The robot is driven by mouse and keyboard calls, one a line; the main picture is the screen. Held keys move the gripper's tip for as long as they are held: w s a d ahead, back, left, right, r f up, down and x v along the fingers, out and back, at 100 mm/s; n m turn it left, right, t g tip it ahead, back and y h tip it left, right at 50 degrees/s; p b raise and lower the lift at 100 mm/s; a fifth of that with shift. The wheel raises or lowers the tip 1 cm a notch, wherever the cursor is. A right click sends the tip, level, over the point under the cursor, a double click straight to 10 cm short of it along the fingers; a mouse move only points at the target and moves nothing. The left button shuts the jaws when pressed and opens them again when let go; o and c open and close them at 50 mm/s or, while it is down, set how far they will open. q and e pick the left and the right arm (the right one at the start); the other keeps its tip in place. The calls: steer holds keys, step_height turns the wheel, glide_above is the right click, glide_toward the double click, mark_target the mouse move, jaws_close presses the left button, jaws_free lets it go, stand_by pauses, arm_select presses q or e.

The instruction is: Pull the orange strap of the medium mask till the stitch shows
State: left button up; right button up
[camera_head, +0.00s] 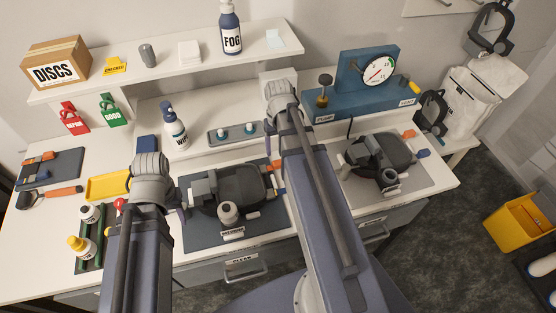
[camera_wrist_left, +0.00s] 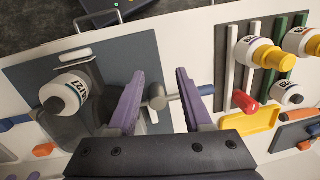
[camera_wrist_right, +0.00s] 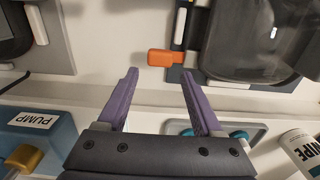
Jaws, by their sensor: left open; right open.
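A dark mask with a grey filter lies on a dark mat (camera_head: 270,236) at the bench's centre. An orange strap end (camera_head: 278,165) shows at its right edge, partly behind my right arm; in the right wrist view an orange tab (camera_wrist_right: 167,58) lies beyond my open right gripper (camera_wrist_right: 160,82), not between the fingers. No stitch can be made out.
A second mask (camera_head: 385,155) lies on a lighter mat at right, beside the blue gauge stand (camera_head: 365,80). A WIPE bottle (camera_head: 173,130) and small tray (camera_head: 222,137) stand behind. A bottle rack (camera_head: 92,240) and yellow tray (camera_head: 108,186) are at left.

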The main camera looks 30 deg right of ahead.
mark_target(279, 162)
arm_select(q)
step_height(279, 162, down, 7)
steer(key=b, duration=0.6)
steer(key=shift+b, duration=0.35)
arm_select(e)
step_height(279, 162, down, 7)
steer(key=shift+f, duration=0.1)
jaws_close()
